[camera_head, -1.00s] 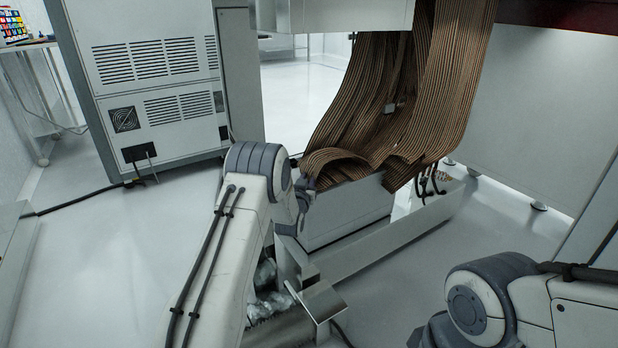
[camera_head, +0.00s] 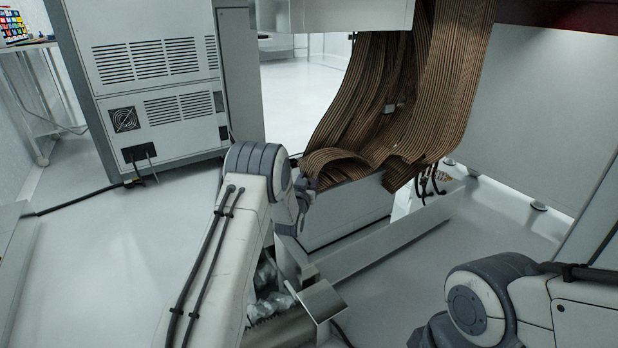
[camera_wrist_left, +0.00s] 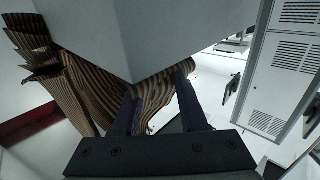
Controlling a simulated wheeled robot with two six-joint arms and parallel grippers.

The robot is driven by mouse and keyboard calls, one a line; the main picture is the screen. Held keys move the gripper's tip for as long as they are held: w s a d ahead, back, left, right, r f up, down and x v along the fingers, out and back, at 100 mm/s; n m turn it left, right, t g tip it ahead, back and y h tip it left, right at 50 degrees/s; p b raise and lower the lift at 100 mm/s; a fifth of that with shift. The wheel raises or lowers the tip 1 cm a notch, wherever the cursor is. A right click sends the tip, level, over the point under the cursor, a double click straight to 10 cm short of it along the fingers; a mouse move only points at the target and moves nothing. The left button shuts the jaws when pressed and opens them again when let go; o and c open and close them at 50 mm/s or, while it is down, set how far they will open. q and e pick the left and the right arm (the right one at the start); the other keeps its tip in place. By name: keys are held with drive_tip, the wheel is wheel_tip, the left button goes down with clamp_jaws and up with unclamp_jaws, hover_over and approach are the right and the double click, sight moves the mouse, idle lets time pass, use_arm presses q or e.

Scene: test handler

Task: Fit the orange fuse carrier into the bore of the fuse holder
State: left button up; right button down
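I cannot make out the orange fuse carrier or the fuse holder in either view. In the left wrist view, my left gripper (camera_wrist_left: 157,85) has its two dark fingers spread apart, with no object visible between them. Brown ribbon cables (camera_wrist_left: 152,98) show behind the gap, and a large pale grey body (camera_wrist_left: 140,35) fills the top of that view, close to the fingertips. In the head view my left arm comes up from the bottom, and its gripper cannot be clearly made out. Only links of my right arm show at the lower right; its gripper is out of view.
Brown ribbon cables (camera_head: 405,95) hang into a grey box (camera_head: 345,212) beyond my left arm. A metal trough (camera_head: 322,300) with crumpled clear material (camera_head: 268,300) lies beside the arm. A vented cabinet (camera_head: 150,95) stands at the left. Floor (camera_head: 420,275) right of the trough is clear.

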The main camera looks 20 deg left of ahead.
use_arm(q)
drive_tip(key=shift+r, duration=0.1)
idle(0.3)
drive_tip(key=shift+r+p, duration=0.7)
drive_tip(key=shift+r, duration=0.25)
drive_tip(key=o, duration=0.6)
drive_tip(key=shift+c, duration=0.2)
